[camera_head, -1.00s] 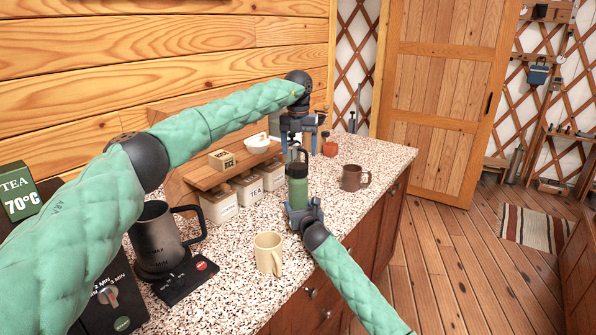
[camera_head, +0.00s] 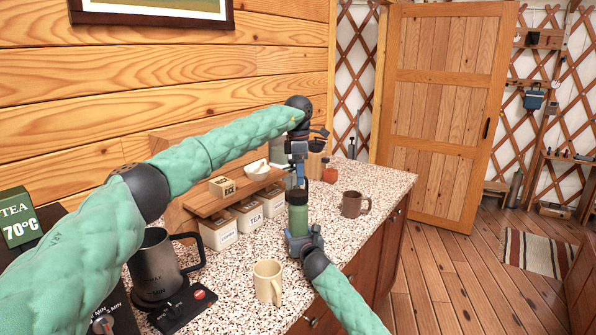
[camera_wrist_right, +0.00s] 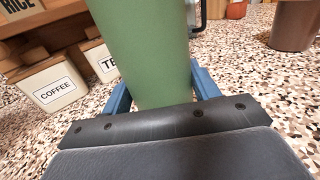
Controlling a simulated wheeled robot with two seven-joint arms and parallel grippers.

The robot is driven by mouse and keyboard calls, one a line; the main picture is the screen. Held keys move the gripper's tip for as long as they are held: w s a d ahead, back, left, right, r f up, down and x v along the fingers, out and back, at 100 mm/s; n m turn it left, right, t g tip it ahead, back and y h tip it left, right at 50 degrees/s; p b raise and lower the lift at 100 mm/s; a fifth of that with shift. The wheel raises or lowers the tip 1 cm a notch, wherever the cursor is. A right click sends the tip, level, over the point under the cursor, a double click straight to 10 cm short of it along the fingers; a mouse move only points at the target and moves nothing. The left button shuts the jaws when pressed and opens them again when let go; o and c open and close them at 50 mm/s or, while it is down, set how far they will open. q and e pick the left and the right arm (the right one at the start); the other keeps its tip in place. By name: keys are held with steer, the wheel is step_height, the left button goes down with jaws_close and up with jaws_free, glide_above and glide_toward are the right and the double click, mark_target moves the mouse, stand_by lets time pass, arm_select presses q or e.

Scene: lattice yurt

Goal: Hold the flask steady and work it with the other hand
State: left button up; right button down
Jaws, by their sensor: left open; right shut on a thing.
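The green flask (camera_head: 298,214) stands upright near the counter's front edge in the head view. Its green body also fills the middle of the right wrist view (camera_wrist_right: 150,50). My right gripper (camera_head: 300,240) is shut on its lower body from the front, with a blue finger on each side in the wrist view. My left gripper (camera_head: 297,168) points down directly over the flask's top and is open. It hides most of the lid, so I cannot tell whether its fingers touch it.
A brown mug (camera_head: 353,204) stands right of the flask, a cream mug (camera_head: 267,281) in front. Lettered canisters (camera_head: 219,233) sit under a wooden shelf (camera_head: 215,204) behind. A dark kettle (camera_head: 155,265) is at left. The speckled counter (camera_head: 395,180) is clear at far right.

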mark_target(298, 193)
arm_select(q)
steer(key=m, duration=0.5)
steer(key=shift+r+m, duration=0.15)
steer(key=shift+m, duration=0.15)
steer(key=m, duration=0.5)
steer(key=shift+a, duration=0.15)
steer(key=m, duration=0.5)
steer(key=shift+m, duration=0.4)
steer(key=m, duration=0.4)
steer(key=shift+a+m, duration=0.1)
steer(key=shift+m, duration=0.3)
steer(key=shift+f, duration=4.05)
steer(key=shift+c, duration=0.2)
